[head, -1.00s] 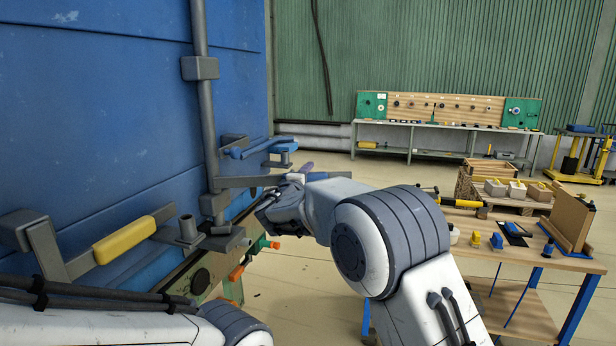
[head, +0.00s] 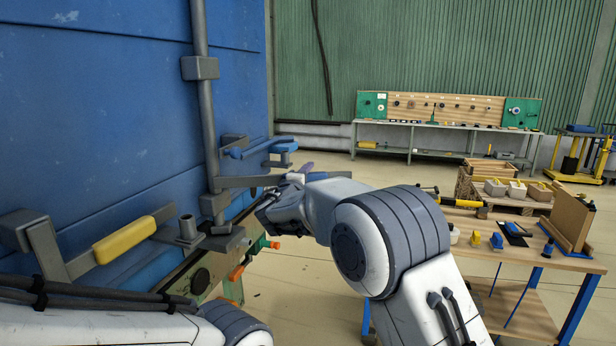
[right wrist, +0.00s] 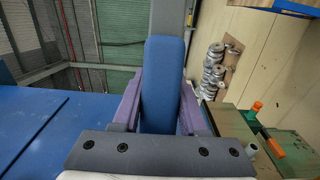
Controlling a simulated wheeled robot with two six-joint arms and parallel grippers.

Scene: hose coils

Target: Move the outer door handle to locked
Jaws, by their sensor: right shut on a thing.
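A grey lever handle (head: 245,182) reaches to the right from the vertical grey rod (head: 203,110) on the blue door (head: 100,120). It sticks out clear of the door face. My right gripper (head: 292,181) is at the lever's outer end. In the right wrist view, the blue grip (right wrist: 163,85) of the handle lies between the two purple fingers, and the gripper (right wrist: 160,110) is shut on it.
A yellow-gripped handle (head: 124,241) is at the left of the door. Another blue-gripped handle (head: 262,147) and grey brackets (head: 222,238) are near the rod. A wooden-topped table (head: 575,262) with small items stands right. The floor (head: 310,285) between is mostly clear.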

